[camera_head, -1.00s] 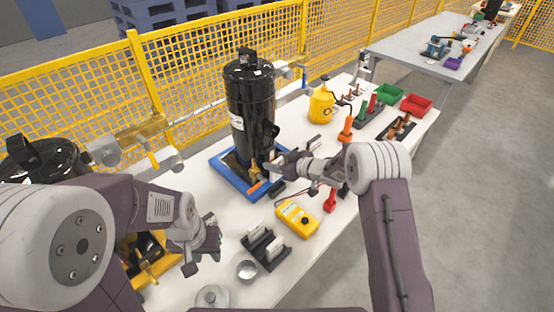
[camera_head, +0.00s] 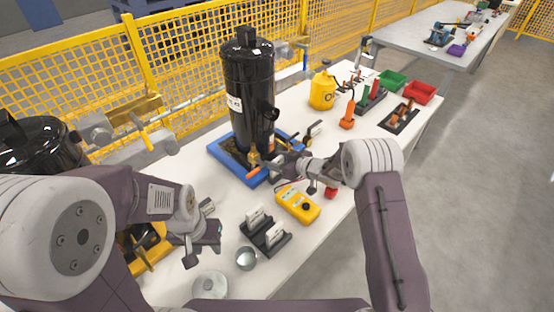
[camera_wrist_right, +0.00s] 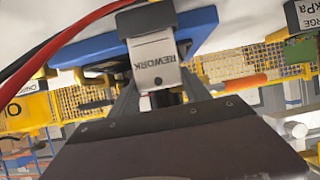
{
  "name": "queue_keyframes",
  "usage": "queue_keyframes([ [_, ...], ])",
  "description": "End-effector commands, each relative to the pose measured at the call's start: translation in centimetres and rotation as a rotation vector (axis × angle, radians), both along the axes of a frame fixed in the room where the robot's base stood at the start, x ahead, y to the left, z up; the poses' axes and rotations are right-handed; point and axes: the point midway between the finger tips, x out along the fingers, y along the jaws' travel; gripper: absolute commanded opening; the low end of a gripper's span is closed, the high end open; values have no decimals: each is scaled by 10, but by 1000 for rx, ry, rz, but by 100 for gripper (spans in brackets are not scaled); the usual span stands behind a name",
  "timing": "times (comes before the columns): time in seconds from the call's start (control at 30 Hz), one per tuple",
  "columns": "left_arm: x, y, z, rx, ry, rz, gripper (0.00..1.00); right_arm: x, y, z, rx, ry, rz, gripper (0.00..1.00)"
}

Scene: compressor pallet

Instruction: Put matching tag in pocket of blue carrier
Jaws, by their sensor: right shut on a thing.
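A black compressor (camera_head: 248,95) stands upright on the blue carrier (camera_head: 222,152). My right gripper (camera_head: 282,164) is at the carrier's near right side. In the right wrist view, it is shut on a white tag (camera_wrist_right: 155,62) whose dark lettering reads REWORK upside down. The blue carrier (camera_wrist_right: 203,28) shows behind the tag there. The pocket is not clear in either view, and I cannot tell whether the tag touches the carrier. My left gripper (camera_head: 205,235) hangs over the near left table, apart from the carrier. Its jaw opening is unclear.
A black rack (camera_head: 265,240) with white tags stands near the front, beside a yellow meter (camera_head: 298,205). A metal cup (camera_head: 246,259) and round lid (camera_head: 210,285) lie nearby. A yellow bottle (camera_head: 322,91) and green and red bins (camera_head: 419,92) stand farther right. Yellow fencing runs behind.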

Motion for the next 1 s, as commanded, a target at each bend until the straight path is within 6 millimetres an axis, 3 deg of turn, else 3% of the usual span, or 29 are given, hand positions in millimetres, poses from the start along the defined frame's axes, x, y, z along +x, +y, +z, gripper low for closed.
queue_keyframes([
  [0.87,0,0,-8,0,0,0,35,0,0,-12,0,0,0,17],
  [0.9,0,0,-8,0,0,0,35,0,0,-12,0,0,0,58],
  [1.0,0,0,-7,0,0,0,35,0,0,-11,0,0,0,81],
])
